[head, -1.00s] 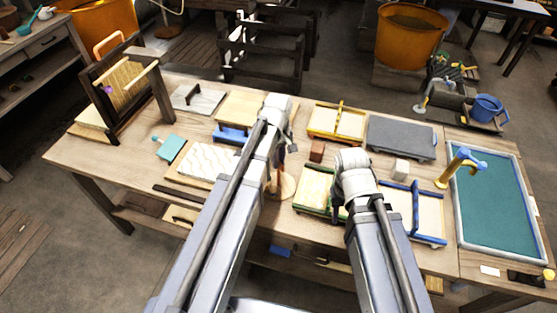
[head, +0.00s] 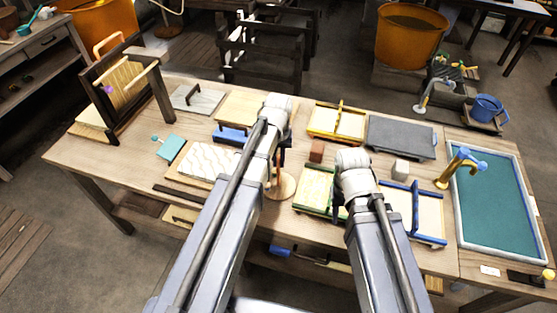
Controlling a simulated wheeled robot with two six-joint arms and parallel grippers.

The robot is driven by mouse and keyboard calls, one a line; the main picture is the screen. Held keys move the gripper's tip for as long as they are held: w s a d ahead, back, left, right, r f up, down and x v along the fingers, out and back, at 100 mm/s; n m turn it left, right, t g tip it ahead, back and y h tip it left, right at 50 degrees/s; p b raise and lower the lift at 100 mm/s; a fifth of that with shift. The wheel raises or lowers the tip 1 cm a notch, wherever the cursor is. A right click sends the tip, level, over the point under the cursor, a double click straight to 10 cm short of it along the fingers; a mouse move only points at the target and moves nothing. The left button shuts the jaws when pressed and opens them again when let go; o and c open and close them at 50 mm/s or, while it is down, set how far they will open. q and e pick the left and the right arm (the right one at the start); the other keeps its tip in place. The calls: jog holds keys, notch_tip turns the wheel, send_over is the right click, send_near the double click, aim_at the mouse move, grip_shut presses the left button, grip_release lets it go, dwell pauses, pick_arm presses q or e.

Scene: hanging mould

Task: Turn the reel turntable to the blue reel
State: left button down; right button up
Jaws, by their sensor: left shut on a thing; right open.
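The reel turntable (head: 285,188) is a round wooden disc on the bench, left of the green-edged frame. An orange-brown upright piece (head: 281,163) stands on it, and the rest is hidden behind my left arm. I cannot make out a blue reel on it. My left gripper (head: 270,180) is down at the disc's left side, shut on part of the turntable; the contact is mostly hidden. My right gripper (head: 338,208) is open and empty, over the right end of the green-edged frame (head: 313,190).
A brown block (head: 317,151) and a yellow-edged frame (head: 336,121) are behind. A teal vat (head: 500,200) fills the right end. A wavy white board (head: 208,162) lies left.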

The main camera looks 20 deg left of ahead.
pick_arm(q)
jog(key=shift+m, duration=1)
jog(key=c, duration=0.9)
grip_release()
jog(key=shift+r, duration=0.1)
notch_tip(320, 180, up, 8)
jog(key=p, duration=0.8)
jog(key=shift+f, duration=0.25)
